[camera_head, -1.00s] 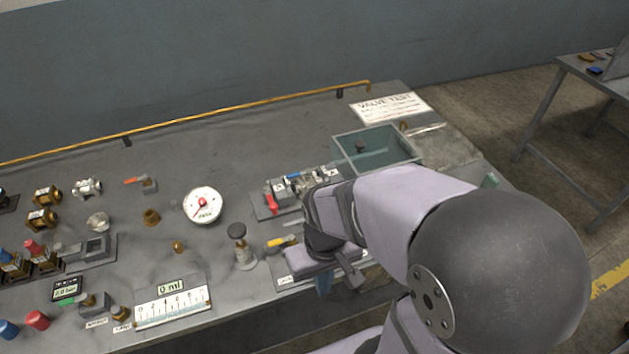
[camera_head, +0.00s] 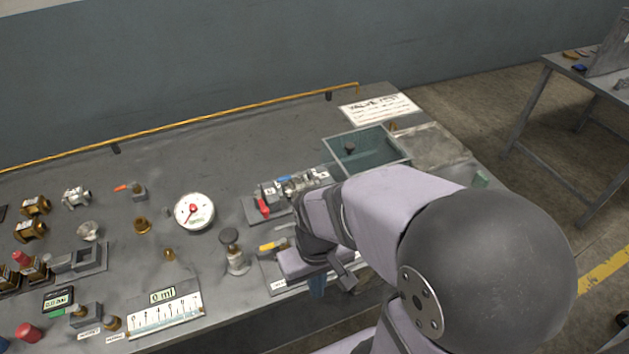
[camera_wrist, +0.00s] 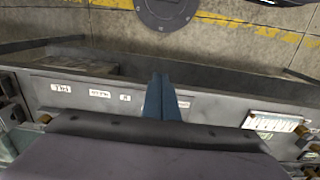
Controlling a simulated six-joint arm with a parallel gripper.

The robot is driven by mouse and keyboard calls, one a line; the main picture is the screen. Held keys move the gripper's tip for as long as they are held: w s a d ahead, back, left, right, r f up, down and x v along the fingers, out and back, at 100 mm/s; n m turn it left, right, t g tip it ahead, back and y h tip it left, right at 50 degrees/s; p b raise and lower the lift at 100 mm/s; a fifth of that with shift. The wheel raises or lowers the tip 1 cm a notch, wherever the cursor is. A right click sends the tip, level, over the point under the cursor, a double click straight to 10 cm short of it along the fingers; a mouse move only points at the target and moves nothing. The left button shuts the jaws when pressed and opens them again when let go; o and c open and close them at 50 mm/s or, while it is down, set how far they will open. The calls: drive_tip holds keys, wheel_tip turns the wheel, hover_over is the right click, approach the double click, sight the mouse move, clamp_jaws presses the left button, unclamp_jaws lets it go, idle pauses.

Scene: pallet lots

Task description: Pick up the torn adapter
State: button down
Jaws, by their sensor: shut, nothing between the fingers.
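I cannot tell which piece is the torn adapter. Candidates on the bench in the head view are small brass fittings: one (camera_head: 141,226) left of the dial gauge, a smaller one (camera_head: 169,255) below it, and others (camera_head: 35,206) at the far left. My gripper (camera_head: 317,285) is at the bench's front edge, to the right of these fittings and apart from them. Its blue fingers also show in the wrist view (camera_wrist: 161,97), pressed together with nothing between them. My forearm and wrist hide part of the bench's right front.
A white dial gauge (camera_head: 194,211), a dark-knobbed post (camera_head: 235,252) and a scale plate (camera_head: 163,312) stand left of my gripper. A glass-walled tank (camera_head: 366,150) is behind my arm. A brass rail (camera_head: 200,122) runs along the back. The bench's back middle is clear.

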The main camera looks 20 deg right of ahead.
drive_tip(key=c, duration=1.8)
unclamp_jaws()
drive_tip(key=shift+o, duration=0.2)
